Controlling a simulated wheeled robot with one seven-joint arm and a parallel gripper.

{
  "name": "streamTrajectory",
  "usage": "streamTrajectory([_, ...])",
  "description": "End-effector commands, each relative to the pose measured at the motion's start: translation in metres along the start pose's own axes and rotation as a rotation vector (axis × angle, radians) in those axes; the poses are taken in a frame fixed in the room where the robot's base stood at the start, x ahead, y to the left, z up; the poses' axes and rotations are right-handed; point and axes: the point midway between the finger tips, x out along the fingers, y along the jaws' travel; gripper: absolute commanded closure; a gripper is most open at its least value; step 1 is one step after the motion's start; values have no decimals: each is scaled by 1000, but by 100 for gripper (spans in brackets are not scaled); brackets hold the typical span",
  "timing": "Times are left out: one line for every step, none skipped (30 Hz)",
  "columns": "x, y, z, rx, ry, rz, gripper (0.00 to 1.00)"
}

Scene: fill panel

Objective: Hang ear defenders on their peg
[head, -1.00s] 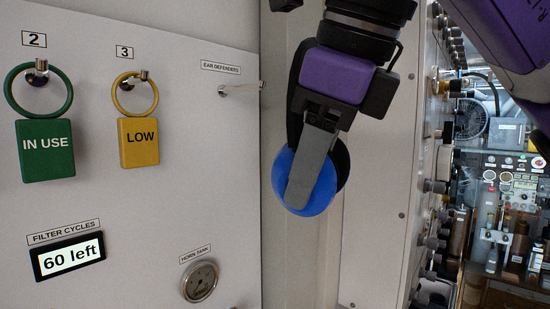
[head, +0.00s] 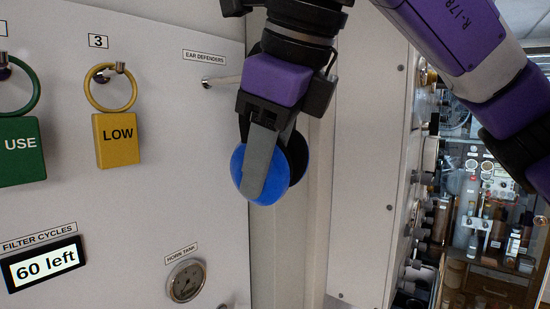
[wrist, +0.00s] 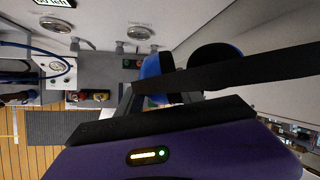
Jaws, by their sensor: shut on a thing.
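The blue ear defenders (head: 278,170) hang below my gripper (head: 260,165), which is shut on them. Their dark inner side shows at the right. In the wrist view the blue ear defenders (wrist: 156,70) show beyond the dark finger. The peg (head: 220,80) juts from the white panel under the EAR DEFENDERS label (head: 205,55). My gripper is to the right of the peg and lower, and the ear defenders are apart from it. The peg's tip lies close to my gripper's left side in the head view; the depth between them is hard to tell.
A yellow LOW tag (head: 116,140) and a green tag (head: 18,150) hang from pegs at the left. A display (head: 44,264) and a round gauge (head: 186,280) sit lower on the panel. A side wall with knobs (head: 425,190) stands at the right.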

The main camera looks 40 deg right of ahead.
Motion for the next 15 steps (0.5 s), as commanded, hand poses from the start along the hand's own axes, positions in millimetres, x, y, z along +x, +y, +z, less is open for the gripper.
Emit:
streamTrajectory([0, 0, 3, -1, -1, 1, 100])
streamTrajectory([1, -1, 4, -1, -1, 1, 100])
streamTrajectory([2, -1, 6, -1, -1, 1, 100])
streamTrajectory([3, -2, 8, -1, -1, 1, 100])
streamTrajectory([4, -2, 9, 0, -1, 1, 100])
streamTrajectory([5, -3, 11, 0, -1, 1, 100])
streamTrajectory([6, -3, 12, 0, -1, 2, 100])
streamTrajectory([7, -3, 14, 0, -1, 2, 100])
streamTrajectory([8, -4, 15, -1, -1, 2, 100])
streamTrajectory([9, -4, 17, -1, -1, 2, 100])
streamTrajectory([10, -4, 18, -1, -1, 2, 100])
streamTrajectory([11, -5, 20, -1, -1, 1, 100])
streamTrajectory([12, -5, 21, -1, -1, 1, 100])
streamTrajectory([12, -6, 22, -1, -1, 1, 100])
streamTrajectory([13, -6, 24, -1, -1, 1, 100])
